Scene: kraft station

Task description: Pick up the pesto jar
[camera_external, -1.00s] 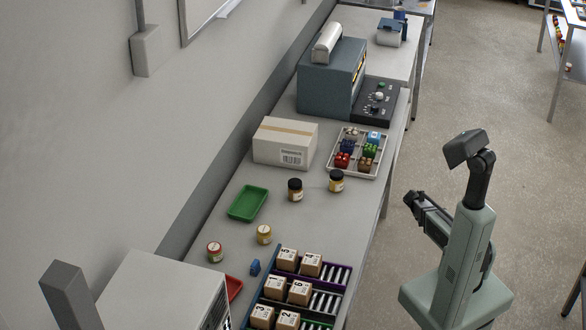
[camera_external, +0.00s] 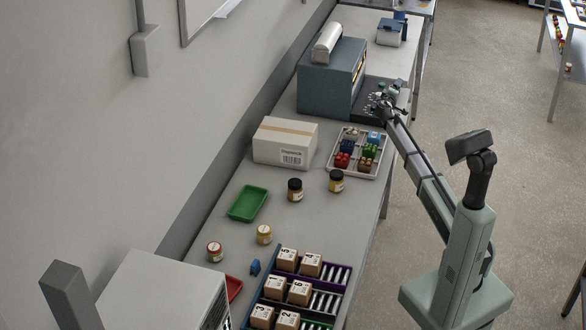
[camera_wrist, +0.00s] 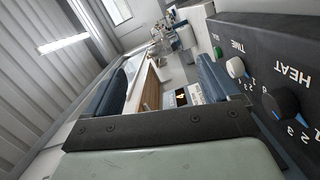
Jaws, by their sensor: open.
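Several small jars stand upright on the long grey table in the external view. Two have dark lids: one jar (camera_external: 295,190) beside the green tray and one jar (camera_external: 336,181) to its right. A jar with a yellowish lid (camera_external: 264,234) and a jar with a red lid (camera_external: 215,252) stand nearer. The labels are too small to tell which is pesto. My gripper (camera_external: 378,103) is open and empty at the dark control panel, well beyond the jars. The wrist view shows no jar.
A dark panel with knobs (camera_wrist: 285,85) is close on the right in the wrist view. A carton (camera_external: 284,145) and a compartment tray of coloured blocks (camera_external: 346,172) stand between my gripper and the jars. A green tray (camera_external: 248,203) and a numbered-box rack (camera_external: 325,296) are nearer.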

